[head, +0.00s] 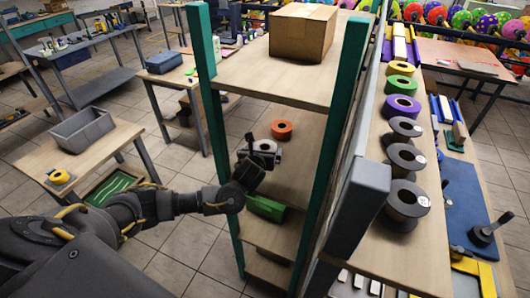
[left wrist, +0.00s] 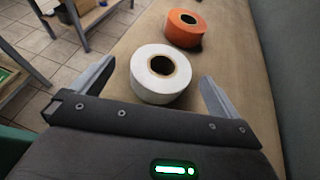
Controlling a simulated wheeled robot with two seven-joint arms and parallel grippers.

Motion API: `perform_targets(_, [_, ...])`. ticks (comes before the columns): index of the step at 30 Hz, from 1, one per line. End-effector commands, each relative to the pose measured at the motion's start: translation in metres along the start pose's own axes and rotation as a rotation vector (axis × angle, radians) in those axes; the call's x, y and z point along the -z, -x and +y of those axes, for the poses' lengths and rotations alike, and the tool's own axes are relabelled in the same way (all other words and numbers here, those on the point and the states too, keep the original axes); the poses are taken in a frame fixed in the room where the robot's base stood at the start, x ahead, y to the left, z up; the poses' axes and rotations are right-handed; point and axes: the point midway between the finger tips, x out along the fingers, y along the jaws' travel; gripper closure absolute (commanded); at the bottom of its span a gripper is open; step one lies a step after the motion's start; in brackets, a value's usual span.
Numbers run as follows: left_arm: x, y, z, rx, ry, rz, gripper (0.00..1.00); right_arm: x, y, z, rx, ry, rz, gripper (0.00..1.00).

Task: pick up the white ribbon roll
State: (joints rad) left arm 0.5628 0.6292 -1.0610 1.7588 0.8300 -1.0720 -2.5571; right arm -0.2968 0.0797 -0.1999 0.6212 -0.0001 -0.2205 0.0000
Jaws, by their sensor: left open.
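The white ribbon roll (left wrist: 149,84) lies flat on a wooden shelf (left wrist: 222,75), its hole facing up. My left gripper (left wrist: 156,85) is open, with one finger on each side of the roll and a gap showing at both sides. I cannot tell whether a finger touches it. In the head view the white roll (head: 265,146) shows partly behind my left gripper (head: 262,155), at the middle shelf of the green-posted rack. My right gripper is not in view.
An orange roll (head: 281,129) lies just beyond the white one. A green object (head: 266,208) sits on the shelf below. Green posts (head: 202,100) flank the shelf, and a cardboard box (head: 303,32) stands on the top board. Several other rolls line the counter (head: 408,255) at right.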

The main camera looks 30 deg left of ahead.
Motion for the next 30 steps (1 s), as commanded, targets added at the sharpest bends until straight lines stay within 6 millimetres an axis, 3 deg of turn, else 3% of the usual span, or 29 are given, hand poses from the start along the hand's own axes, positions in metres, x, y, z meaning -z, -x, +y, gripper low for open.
perform_targets(7, [-0.001,-0.006,-0.002,0.001,0.0,0.0,0.0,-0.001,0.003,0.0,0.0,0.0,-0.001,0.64])
perform_targets(18, [0.0,-0.05,-0.004,0.001,0.0,0.001,0.0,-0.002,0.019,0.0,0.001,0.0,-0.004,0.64])
perform_targets(27, [0.001,-0.053,-0.005,0.004,-0.001,0.001,0.0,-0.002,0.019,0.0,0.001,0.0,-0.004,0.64])
perform_targets(30, [0.001,-0.053,-0.005,0.003,-0.001,0.001,0.13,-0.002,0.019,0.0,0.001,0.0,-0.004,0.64])
